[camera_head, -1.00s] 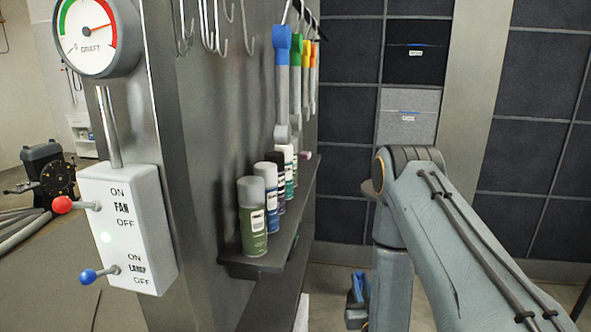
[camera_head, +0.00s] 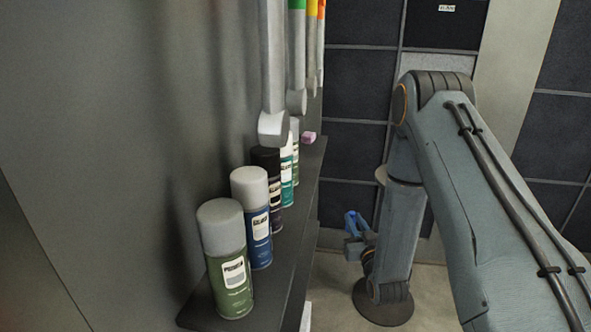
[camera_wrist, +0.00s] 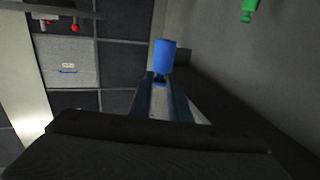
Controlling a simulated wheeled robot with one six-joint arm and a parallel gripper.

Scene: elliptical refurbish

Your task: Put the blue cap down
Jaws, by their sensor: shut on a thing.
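The blue cap (camera_wrist: 165,57) is a small blue cylinder at the tips of my gripper in the wrist view. My gripper (camera_wrist: 161,80) is shut on it, with the two long fingers close together. In the head view, my gripper (camera_head: 358,242) is low, to the right of the shelf and beside my arm. Blue (camera_head: 353,222) shows at its end there, but the cap's outline is too small to make out. The cap appears held in the air, apart from the shelf.
A dark wall shelf (camera_head: 262,291) bears several spray cans, the nearest a green one (camera_head: 226,262). A small pink block (camera_head: 309,138) lies near its far end. Grey-handled tools (camera_head: 272,85) hang above the cans. Floor (camera_head: 335,285) shows right of the shelf. Dark panels stand behind.

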